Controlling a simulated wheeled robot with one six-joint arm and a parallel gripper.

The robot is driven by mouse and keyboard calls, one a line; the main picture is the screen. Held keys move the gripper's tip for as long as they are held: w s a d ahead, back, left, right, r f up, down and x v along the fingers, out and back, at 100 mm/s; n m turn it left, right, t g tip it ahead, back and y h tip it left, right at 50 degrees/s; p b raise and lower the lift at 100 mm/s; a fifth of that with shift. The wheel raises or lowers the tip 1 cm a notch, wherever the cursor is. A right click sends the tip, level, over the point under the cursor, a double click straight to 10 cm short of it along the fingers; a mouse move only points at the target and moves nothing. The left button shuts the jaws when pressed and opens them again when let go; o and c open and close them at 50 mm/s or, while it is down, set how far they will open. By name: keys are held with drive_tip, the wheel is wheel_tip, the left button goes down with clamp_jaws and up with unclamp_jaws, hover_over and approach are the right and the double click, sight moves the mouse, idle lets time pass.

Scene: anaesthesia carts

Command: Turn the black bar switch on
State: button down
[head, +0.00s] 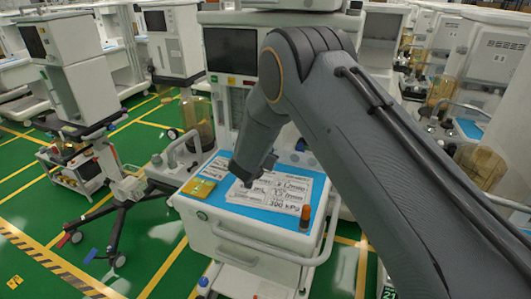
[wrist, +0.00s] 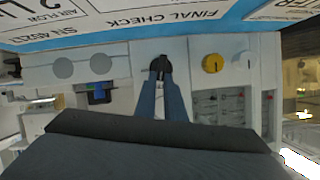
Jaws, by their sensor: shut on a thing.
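The black bar switch (wrist: 161,62) sits on the pale front panel (wrist: 130,60) of the cart, in the upper middle of the wrist view. My gripper (wrist: 162,74) has its two fingers drawn together at the tips, shut on the switch. The fingertips cover part of the switch, so I cannot tell its exact angle. In the head view my gripper (head: 246,178) is above the cart's blue work surface (head: 226,170); the switch is hidden there behind my arm.
A yellow knob (wrist: 212,63) and a white knob (wrist: 247,60) are right of the switch in the wrist view; two grey discs (wrist: 100,65) are left. Printed sheets (head: 283,190), a yellow pad (head: 199,188) and an orange-brown vial (head: 305,214) lie or stand on the work surface.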

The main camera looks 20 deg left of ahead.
drive_tip(key=m+y+b, duration=0.1)
drive_tip(key=b, duration=0.1)
drive_tip(key=d+f+m+y+b, duration=0.1)
drive_tip(key=m+b, duration=0.1)
drive_tip(key=b, duration=0.1)
drive_tip(key=m+b, duration=0.1)
drive_tip(key=b, duration=0.2)
drive_tip(key=shift+d+f+t+y, duration=0.2)
drive_tip(key=shift+d+t+y, duration=0.05)
drive_tip(key=shift+t+y, duration=0.15)
drive_tip(key=m+b, duration=0.1)
drive_tip(key=b, duration=0.1)
drive_tip(key=m+y+b, duration=0.1)
drive_tip(key=b, duration=0.1)
drive_tip(key=shift+d+f+m+t+b, duration=0.2)
drive_tip(key=shift+m+t+b, duration=0.1)
drive_tip(key=shift+t, duration=0.1)
drive_tip(key=shift+d+m+b, duration=0.1)
drive_tip(key=shift+m+b, duration=0.4)
drive_tip(key=shift+b, duration=0.5)
drive_tip(key=shift+y, duration=0.4)
drive_tip(key=c, duration=1.8)
unclamp_jaws()
drive_tip(key=shift+c, duration=0.2)
drive_tip(key=shift+s, duration=0.1)
drive_tip(key=shift+b+v, duration=0.7)
drive_tip(key=shift+v, duration=3.2)
